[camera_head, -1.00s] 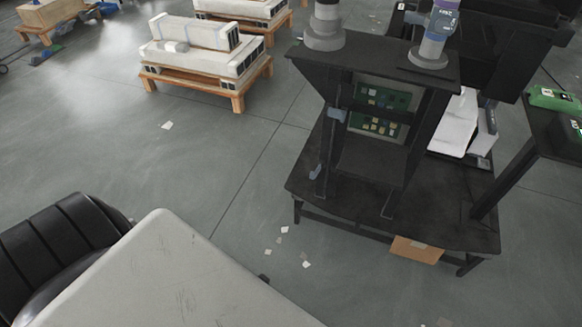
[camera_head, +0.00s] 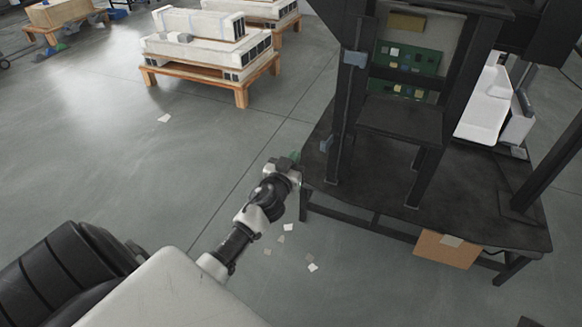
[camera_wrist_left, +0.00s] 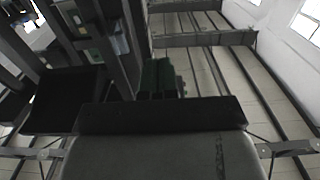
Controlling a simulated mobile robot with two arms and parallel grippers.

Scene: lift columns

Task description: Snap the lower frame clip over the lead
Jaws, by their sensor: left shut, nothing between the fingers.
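The dark frame (camera_head: 430,125) stands on a black table. Its left post carries an upper blue-grey clip (camera_head: 354,58) and a lower blue-grey clip (camera_head: 328,146). A thin dark line that looks like the lead (camera_head: 343,105) runs along the post between them; I cannot tell whether the lower clip is open or closed. My left gripper (camera_head: 296,160) is shut and empty, just left of the table's edge and apart from the lower clip. Its green fingers (camera_wrist_left: 156,78) lie together in the left wrist view, with the frame at upper left. My right gripper is not in view.
The black table (camera_head: 480,215) has its left edge close to my left gripper. A cardboard box (camera_head: 446,249) sits under its front. Circuit boards (camera_head: 408,60) are inside the frame. White beams (camera_head: 195,58) lie on a pallet at the back left. The floor between is mostly open, with paper scraps.

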